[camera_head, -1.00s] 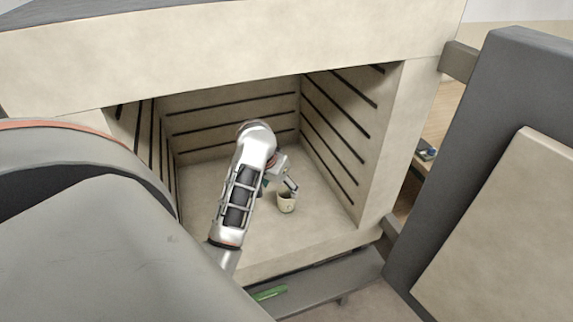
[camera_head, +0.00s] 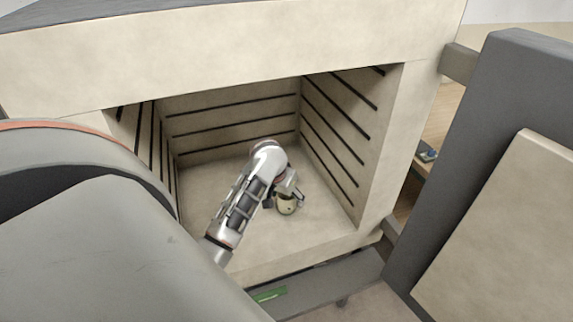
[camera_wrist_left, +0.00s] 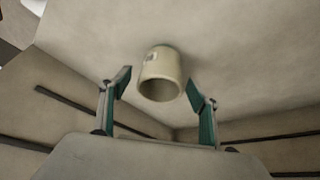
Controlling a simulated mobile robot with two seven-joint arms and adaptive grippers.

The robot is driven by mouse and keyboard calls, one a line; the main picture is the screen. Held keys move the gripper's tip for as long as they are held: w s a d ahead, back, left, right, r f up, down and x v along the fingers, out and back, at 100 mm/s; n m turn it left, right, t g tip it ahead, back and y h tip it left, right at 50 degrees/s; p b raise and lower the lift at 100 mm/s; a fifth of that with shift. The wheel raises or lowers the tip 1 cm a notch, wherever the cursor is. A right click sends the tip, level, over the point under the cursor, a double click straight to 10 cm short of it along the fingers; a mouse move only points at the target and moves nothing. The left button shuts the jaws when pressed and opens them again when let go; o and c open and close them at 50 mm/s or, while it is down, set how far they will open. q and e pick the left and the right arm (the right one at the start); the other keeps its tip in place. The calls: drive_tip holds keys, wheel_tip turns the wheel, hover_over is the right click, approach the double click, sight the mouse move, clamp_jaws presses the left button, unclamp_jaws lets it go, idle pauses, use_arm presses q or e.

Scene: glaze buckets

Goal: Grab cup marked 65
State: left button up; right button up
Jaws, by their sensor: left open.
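A cream cup (camera_head: 286,206) stands on the floor of the kiln-like chamber, towards its front right. It also shows in the left wrist view (camera_wrist_left: 160,76), with a small mark on its side that is too small to read. My left gripper (camera_head: 284,200) is inside the chamber at the cup. In the left wrist view my left gripper (camera_wrist_left: 155,82) is open, with one green-backed finger on each side of the cup and gaps between. The gripper partly hides the cup in the head view. My right gripper is not in view.
A thick open door (camera_head: 490,170) stands at the right. A green label (camera_head: 270,294) is on the grey ledge (camera_head: 335,284) below the opening.

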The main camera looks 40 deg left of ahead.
use_arm(q)
drive_tip(key=c, duration=1.3)
drive_tip(key=shift+c, duration=0.2)
